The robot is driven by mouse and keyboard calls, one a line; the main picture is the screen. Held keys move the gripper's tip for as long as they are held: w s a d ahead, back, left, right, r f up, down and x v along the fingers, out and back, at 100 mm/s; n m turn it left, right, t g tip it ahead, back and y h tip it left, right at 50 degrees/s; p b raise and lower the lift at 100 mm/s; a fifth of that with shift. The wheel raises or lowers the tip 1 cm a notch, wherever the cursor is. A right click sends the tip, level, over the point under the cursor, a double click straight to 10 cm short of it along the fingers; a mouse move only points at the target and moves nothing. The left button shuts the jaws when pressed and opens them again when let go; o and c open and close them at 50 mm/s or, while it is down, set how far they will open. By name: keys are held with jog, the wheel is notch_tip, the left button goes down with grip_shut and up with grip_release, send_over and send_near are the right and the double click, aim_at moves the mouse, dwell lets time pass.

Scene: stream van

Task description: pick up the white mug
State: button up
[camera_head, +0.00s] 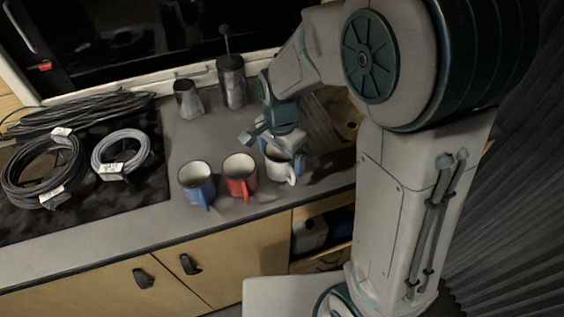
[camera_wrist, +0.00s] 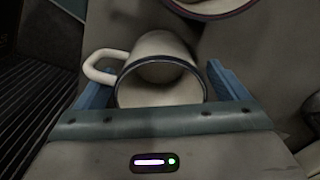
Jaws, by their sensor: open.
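The white mug (camera_head: 280,164) stands upright on the grey counter, at the right end of a row of mugs, its handle toward the front. In the wrist view the white mug (camera_wrist: 160,70) sits between the two blue fingers, with its handle to the left. My gripper (camera_head: 270,140) is over the mug in the head view and covers part of its rim. In the wrist view my gripper (camera_wrist: 165,88) is open, with a finger on each side of the mug. I cannot tell whether either finger touches it.
A red mug (camera_head: 240,176) stands just left of the white mug, and a blue mug (camera_head: 197,183) beyond it. A metal cup (camera_head: 187,99) and a metal canister (camera_head: 232,82) stand behind. Coiled cables (camera_head: 45,170) lie at left. The counter's front edge (camera_head: 150,220) is close.

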notch_tip(320, 180, down, 2)
jog(key=shift+f, duration=0.2)
jog(key=c, duration=1.1)
jog(key=shift+c, duration=0.2)
